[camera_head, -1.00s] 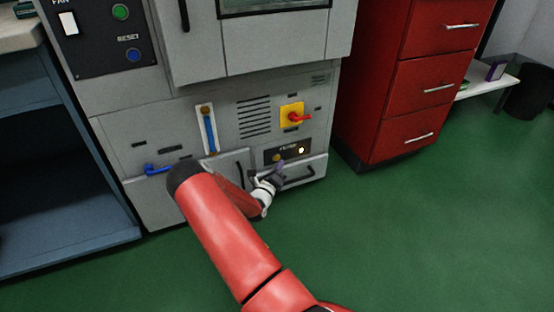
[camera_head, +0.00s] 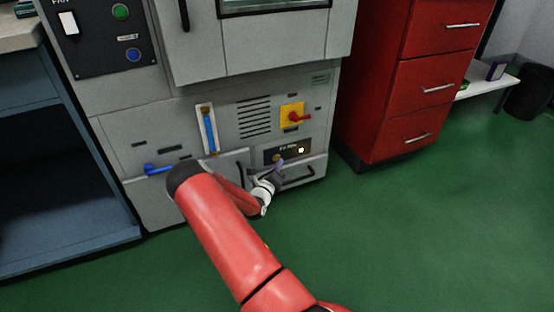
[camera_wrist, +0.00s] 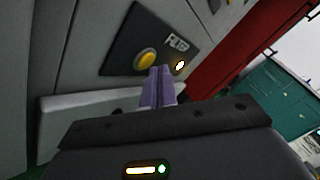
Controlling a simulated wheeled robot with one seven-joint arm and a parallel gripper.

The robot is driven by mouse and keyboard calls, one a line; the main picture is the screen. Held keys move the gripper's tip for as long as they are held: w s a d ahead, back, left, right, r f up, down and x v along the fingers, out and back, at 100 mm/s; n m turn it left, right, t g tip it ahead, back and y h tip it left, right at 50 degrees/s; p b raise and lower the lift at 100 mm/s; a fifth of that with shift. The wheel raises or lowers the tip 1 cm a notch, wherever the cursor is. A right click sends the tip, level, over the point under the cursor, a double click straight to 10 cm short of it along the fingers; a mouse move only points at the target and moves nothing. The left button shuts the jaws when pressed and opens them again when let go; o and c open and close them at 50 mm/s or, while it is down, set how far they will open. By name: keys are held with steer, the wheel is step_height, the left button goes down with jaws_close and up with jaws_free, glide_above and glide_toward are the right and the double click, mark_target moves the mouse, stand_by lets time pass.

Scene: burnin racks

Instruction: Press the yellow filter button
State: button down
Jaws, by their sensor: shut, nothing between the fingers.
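The yellow filter button (camera_wrist: 146,61) sits on a dark panel (camera_wrist: 125,42) marked FILTER, with a small lit lamp (camera_wrist: 180,66) beside it. In the head view the button (camera_head: 277,157) shows low on the grey cabinet, just above my gripper. My gripper (camera_wrist: 160,69) is shut and empty, its purple fingertips side by side. In the wrist view the tips appear just below and slightly right of the button; I cannot tell whether they touch it. In the head view my gripper (camera_head: 279,163) is small, close in front of the panel.
A yellow plate with a red rotary handle (camera_head: 294,115) is above the panel. A black drawer handle (camera_head: 298,178) lies below right. A red drawer cabinet (camera_head: 410,90) stands right; the green floor (camera_head: 440,230) is open.

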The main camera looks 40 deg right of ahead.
steer(key=shift+w+d, duration=0.1)
steer(key=shift+w, duration=0.45)
stand_by(0.6)
steer(key=shift+s, duration=0.15)
steer(key=shift+s+a+p, duration=0.2)
steer(key=shift+s+p, duration=0.25)
steer(key=shift+s, duration=0.25)
steer(key=s+p, duration=0.1)
steer(key=s, duration=0.1)
steer(key=s+a+p, duration=0.1)
steer(key=s, duration=0.2)
steer(key=shift+p, duration=0.35)
steer(key=shift+w, duration=0.1)
stand_by(0.6)
